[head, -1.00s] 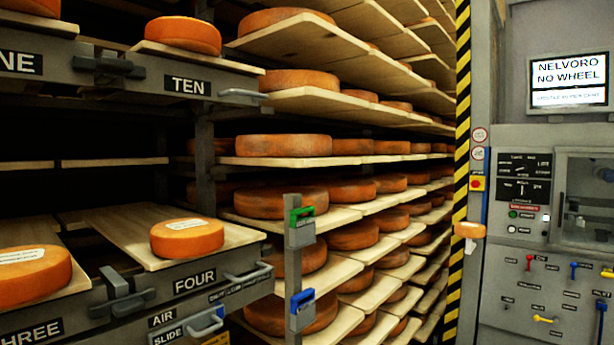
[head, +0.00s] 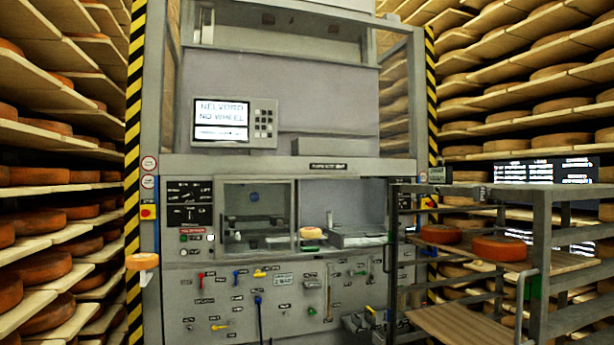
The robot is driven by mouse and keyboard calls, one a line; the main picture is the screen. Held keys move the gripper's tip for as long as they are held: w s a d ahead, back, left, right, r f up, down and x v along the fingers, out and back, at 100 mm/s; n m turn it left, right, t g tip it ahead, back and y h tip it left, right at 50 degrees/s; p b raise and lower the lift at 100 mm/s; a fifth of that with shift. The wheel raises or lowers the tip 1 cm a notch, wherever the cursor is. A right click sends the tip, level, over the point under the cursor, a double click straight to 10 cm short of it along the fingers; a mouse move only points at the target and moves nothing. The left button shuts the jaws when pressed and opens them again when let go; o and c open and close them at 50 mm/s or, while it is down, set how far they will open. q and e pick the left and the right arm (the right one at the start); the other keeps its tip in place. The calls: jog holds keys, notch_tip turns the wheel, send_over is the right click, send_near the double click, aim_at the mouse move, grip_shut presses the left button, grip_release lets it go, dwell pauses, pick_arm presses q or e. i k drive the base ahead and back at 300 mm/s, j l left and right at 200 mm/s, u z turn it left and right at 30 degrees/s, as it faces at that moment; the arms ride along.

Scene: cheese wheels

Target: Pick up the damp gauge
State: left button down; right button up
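I cannot pick out the damp gauge for certain. Several small tools and handles are spread over the grey lower panel (head: 240,328) of the machine, with labels too small to read. Among them are a red one (head: 201,279), a blue one (head: 258,302), a yellow one (head: 260,274) and a long upright one (head: 328,290). More small items sit low at the panel's right, one with a yellow part (head: 370,315). Neither of my grippers is in view.
The machine's screen (head: 221,119) reads "NELVORO NO WHEEL". A small pale-topped wheel (head: 311,233) sits at its opening; another (head: 142,261) is by the left striped post (head: 135,150). A grey rack (head: 541,290) with two orange wheels (head: 440,234) stands front right. Cheese shelves flank both sides.

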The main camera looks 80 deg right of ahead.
aim_at(443, 175)
jog(key=z, duration=3.3)
jog(key=u, duration=0.45)
jog(key=i+j+u, duration=0.1)
jog(key=i+u, duration=0.45)
jog(key=i, duration=2.85)
jog(key=i+j+z, duration=0.2)
jog(key=i, duration=0.3)
jog(key=i+z, duration=0.25)
jog(key=i, duration=0.3)
